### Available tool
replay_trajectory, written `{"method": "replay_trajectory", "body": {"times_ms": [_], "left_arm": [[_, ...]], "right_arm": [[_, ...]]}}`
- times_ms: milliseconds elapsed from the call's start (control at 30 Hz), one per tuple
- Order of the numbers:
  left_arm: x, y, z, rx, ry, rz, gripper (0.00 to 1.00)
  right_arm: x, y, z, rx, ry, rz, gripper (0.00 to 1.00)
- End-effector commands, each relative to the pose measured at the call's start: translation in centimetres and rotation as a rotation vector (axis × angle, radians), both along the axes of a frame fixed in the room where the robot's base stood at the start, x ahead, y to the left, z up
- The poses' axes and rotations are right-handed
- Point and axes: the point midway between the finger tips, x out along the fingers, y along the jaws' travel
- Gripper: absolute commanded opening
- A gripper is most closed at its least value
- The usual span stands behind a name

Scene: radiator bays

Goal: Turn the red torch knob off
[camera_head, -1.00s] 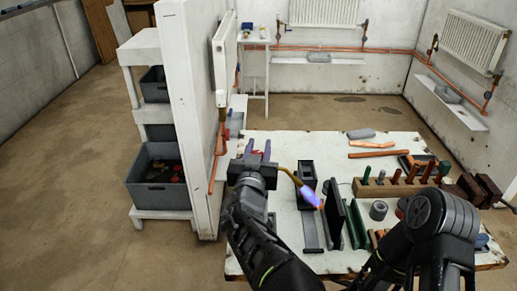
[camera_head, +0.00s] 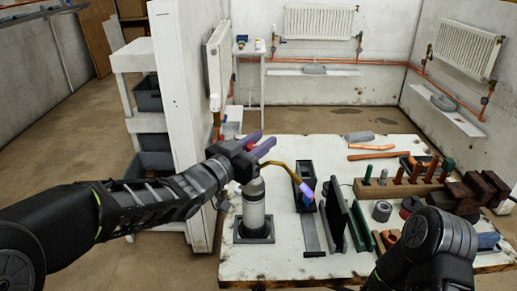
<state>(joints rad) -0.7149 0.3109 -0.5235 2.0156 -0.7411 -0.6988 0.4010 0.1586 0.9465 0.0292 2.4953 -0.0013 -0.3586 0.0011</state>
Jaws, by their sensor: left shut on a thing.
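The torch is a grey-white canister (camera_head: 254,208) standing upright in a dark square base on the table's near left. A curved brass tube (camera_head: 283,172) runs from its top to the right, with a blue-violet flame (camera_head: 306,192) at its tip. My left gripper (camera_head: 256,144) reaches in from the left at the torch's top. Its two purple-grey fingers are shut on the red torch knob (camera_head: 250,147), which shows only partly between them. My right arm shows at the lower right, but its gripper is not in view.
The white worktable (camera_head: 283,262) carries a dark upright plate (camera_head: 335,217) right of the torch, a wooden tool rack (camera_head: 400,189) and copper pipes (camera_head: 372,155). A white partition (camera_head: 183,100) with a radiator stands at the left. The table's back left is clear.

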Motion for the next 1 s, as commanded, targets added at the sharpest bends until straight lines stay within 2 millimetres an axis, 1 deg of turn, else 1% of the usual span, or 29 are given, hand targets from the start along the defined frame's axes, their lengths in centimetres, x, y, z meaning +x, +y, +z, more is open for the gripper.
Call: {"method": "replay_trajectory", "body": {"times_ms": [33,133,400,600,800,1000], "left_arm": [[0.2,0.4,0.0,0.000,0.004,-0.029,0.00],[0.0,0.1,0.2,0.000,0.007,-0.118,0.00],[-0.6,-0.5,0.4,0.001,0.011,-0.378,0.00],[-1.2,-0.8,0.2,0.000,0.009,-0.570,0.00],[-1.6,-0.9,0.0,0.000,0.007,-0.748,0.00],[-2.1,-0.9,-0.1,-0.001,0.005,-0.885,0.00]], "right_arm": [[0.0,0.0,0.2,0.000,0.000,0.000,0.40],[0.0,0.0,1.2,0.000,0.000,0.000,0.40],[-0.1,0.0,5.2,0.000,0.002,0.001,0.40],[-0.1,0.0,7.5,0.001,0.004,0.001,0.40],[-0.3,0.0,8.7,-0.003,0.009,0.000,0.40],[-0.4,-0.1,9.3,-0.005,0.013,-0.001,0.40]]}}
